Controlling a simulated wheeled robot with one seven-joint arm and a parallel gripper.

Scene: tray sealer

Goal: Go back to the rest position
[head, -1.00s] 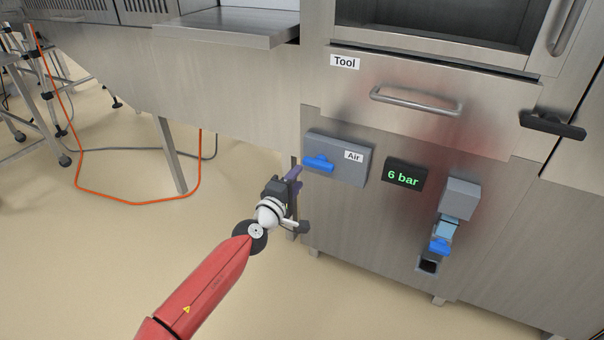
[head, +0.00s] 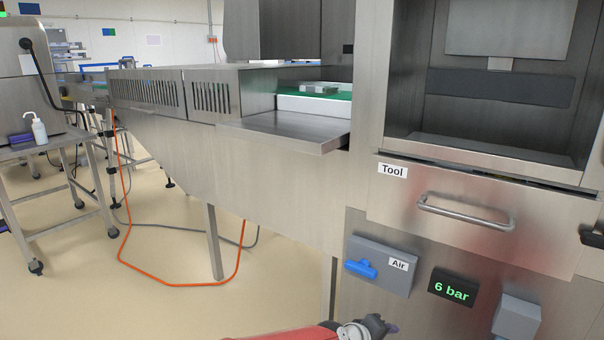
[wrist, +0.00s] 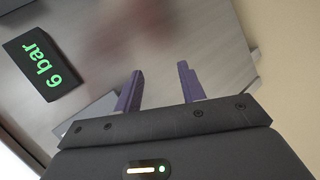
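My gripper shows in the wrist view (wrist: 160,90) with its two purple fingers apart and nothing between them. In the head view only its top end (head: 378,325) shows at the bottom edge, with part of my red arm; the rest is cut off. It is in front of the machine's lower panel, below the grey Air box (head: 385,262) with its blue handle (head: 360,268). The black display (head: 453,288) reads 6 bar and also shows at the left of the wrist view (wrist: 43,63).
The closed Tool drawer (head: 470,215) has a bar handle and sits above the Air box. A steel shelf (head: 285,132) juts out left of it. An orange hose (head: 190,284) lies on the floor. A steel cart (head: 40,150) with a white bottle stands far left. Floor at lower left is clear.

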